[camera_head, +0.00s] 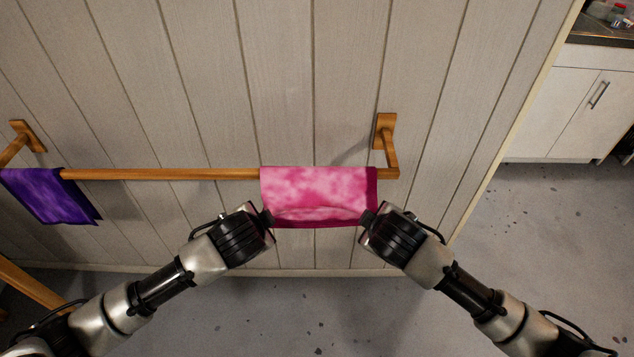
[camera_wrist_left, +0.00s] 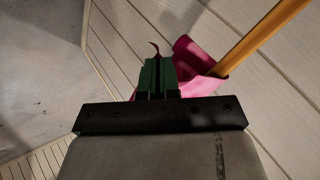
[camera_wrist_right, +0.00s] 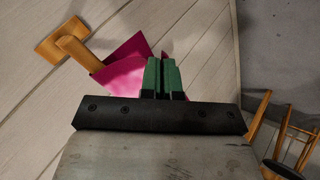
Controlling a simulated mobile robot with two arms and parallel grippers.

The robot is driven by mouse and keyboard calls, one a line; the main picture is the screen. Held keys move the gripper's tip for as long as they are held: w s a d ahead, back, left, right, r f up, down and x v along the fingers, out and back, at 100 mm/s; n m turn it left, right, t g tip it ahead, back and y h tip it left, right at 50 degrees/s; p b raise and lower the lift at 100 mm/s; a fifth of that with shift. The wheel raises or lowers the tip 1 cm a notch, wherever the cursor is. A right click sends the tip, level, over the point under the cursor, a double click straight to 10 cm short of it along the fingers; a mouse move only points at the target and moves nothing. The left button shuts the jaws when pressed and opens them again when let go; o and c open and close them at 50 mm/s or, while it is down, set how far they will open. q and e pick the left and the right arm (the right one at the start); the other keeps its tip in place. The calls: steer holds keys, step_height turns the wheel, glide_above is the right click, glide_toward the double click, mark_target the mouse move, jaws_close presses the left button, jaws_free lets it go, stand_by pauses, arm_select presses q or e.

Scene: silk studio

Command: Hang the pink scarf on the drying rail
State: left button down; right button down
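The pink scarf (camera_head: 318,192) lies draped over the right part of the wooden drying rail (camera_head: 160,174), near its right bracket. Its front flap hangs toward me and bulges a little near the lower edge. My left gripper (camera_head: 268,217) is at the scarf's lower left corner. In the left wrist view its fingers (camera_wrist_left: 156,66) are nearly together, with a thin pink edge (camera_wrist_left: 155,48) rising between the tips. My right gripper (camera_head: 368,217) is at the lower right corner. Its fingers (camera_wrist_right: 161,64) are close together against the pink cloth (camera_wrist_right: 128,72). The scarf's back flap is mostly hidden in the head view.
A purple scarf (camera_head: 48,194) hangs at the rail's left end. Bare rail separates the two scarves. The panelled wall (camera_head: 280,80) stands close behind the rail. A white cabinet (camera_head: 565,105) stands at the upper right. Wooden furniture legs (camera_wrist_right: 283,135) show in the right wrist view.

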arm_select(q)
steer(key=shift+f+t+b, duration=0.3)
steer(key=shift+f+b, duration=0.2)
steer(key=shift+f, duration=0.35)
arm_select(e)
steer(key=shift+d+f+t, duration=0.1)
steer(key=shift+f+t, duration=0.2)
steer(key=shift+f, duration=0.5)
arm_select(q)
steer(key=c, duration=1.1)
jaws_free()
arm_select(e)
steer(key=c, duration=1.1)
jaws_free()
arm_select(q)
steer(key=shift+s, duration=0.1)
arm_select(e)
steer(key=shift+s, duration=0.1)
